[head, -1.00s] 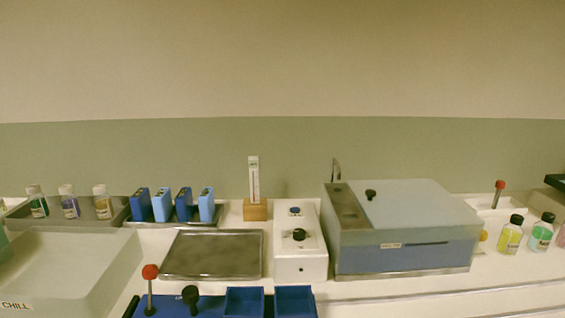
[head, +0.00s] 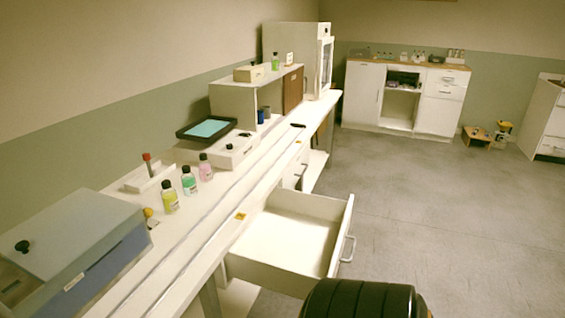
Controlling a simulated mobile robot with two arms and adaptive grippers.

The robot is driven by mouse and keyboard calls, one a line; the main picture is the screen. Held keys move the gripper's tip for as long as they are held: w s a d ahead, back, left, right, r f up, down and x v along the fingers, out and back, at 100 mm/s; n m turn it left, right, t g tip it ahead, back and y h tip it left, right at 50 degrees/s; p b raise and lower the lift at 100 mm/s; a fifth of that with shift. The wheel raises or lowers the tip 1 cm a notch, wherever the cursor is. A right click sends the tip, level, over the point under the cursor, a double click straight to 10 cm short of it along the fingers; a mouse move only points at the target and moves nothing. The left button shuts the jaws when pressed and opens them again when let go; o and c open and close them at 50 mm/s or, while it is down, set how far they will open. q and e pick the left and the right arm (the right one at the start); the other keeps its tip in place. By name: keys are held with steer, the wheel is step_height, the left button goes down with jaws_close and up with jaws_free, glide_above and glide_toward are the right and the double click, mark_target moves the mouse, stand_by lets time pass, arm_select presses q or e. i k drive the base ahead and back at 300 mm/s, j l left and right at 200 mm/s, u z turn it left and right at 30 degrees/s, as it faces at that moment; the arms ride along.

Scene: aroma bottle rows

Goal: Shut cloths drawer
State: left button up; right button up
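A white drawer (head: 285,236) stands pulled out from under the long bench in the head view, right of the bottles. Its inside looks empty, and its front carries a bar handle (head: 348,249) facing right. I cannot read any label that marks it as the cloths drawer. Neither of my grippers shows in the head view.
The long white bench (head: 232,196) holds a grey-blue box (head: 85,243), several bottles (head: 190,181) and a shelf unit (head: 240,99). A dark ribbed rounded object (head: 360,299) is at the bottom, in front of the drawer. Grey floor (head: 420,200) is free to the right.

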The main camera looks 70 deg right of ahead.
mark_target(295, 240)
steer(key=l+z, duration=0.1)
steer(key=z, duration=0.4)
steer(key=l+z, duration=0.1)
steer(key=z, duration=0.35)
steer(key=k+l+z, duration=0.1)
steer(key=z, duration=0.4)
steer(key=l+z, duration=0.15)
steer(key=z, duration=0.35)
steer(key=l+z, duration=0.1)
steer(key=z, duration=0.35)
steer(key=j+u, duration=0.1)
steer(key=j, duration=0.15)
